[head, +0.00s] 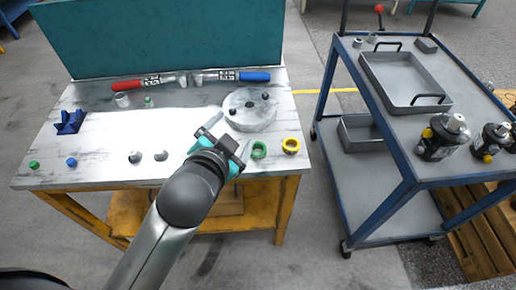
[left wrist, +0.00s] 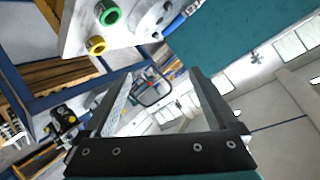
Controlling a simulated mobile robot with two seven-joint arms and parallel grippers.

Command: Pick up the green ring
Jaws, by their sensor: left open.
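The green ring (head: 259,149) lies on the worktop near its front right part, left of the yellow ring (head: 291,145). In the left wrist view the green ring (left wrist: 108,13) is near the top, with the yellow ring (left wrist: 96,45) below it. My left gripper (head: 230,137) is open and empty, above the table just left of the green ring in the head view. Its two fingers (left wrist: 160,92) spread wide in the left wrist view with nothing between them. My right gripper is in neither view.
A grey round disc (head: 249,110) lies behind the green ring. Red-handled (head: 128,85) and blue-handled (head: 254,76) tools lie at the back, before a teal panel (head: 165,38). A blue-framed cart with a grey tray (head: 404,82) stands right, across a floor gap.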

